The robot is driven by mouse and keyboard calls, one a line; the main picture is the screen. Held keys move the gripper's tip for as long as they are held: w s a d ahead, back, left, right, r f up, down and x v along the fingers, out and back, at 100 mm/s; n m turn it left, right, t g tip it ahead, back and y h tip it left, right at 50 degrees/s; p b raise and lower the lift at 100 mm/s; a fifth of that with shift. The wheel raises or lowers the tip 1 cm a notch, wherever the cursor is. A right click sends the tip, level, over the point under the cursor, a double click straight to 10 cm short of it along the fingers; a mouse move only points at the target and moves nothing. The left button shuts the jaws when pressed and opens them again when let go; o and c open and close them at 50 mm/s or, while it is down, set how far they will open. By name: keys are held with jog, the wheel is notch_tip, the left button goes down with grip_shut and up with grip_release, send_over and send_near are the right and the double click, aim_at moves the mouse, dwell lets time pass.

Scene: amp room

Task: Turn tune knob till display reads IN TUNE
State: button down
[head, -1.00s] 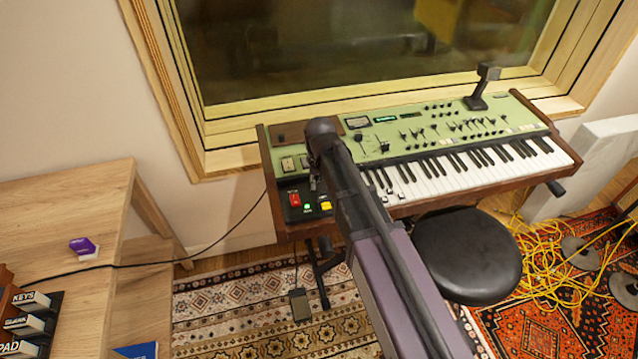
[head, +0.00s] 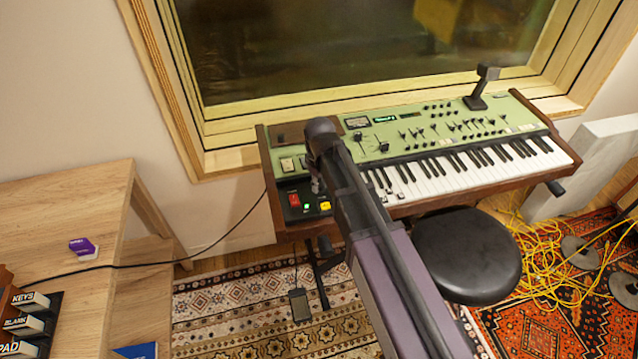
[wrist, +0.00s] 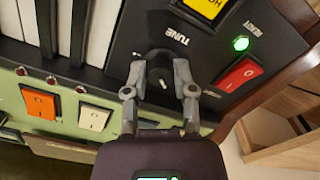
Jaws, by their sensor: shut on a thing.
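The tune knob (wrist: 160,76) is a dark round knob with a pale pointer mark, on the black panel beside the word TUNE, which appears upside down in the wrist view. My gripper (wrist: 161,82) is shut on it, one grey finger on each side. In the head view my arm hides the knob and most of the gripper. The display (head: 386,119) is a small dark window with glowing green text on the green keyboard top (head: 430,127). Its text is too small to read surely.
A lit green READY lamp (wrist: 240,43), a red switch (wrist: 240,74) and a yellow button (head: 325,206) sit close to the knob. The white keys (head: 480,163) lie beside the panel. A black stool (head: 468,255) stands in front of the keyboard.

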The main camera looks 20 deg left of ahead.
jog(key=shift+a+n, duration=0.2)
jog(key=shift+n, duration=0.7)
jog(key=shift+c, duration=2.2)
grip_release()
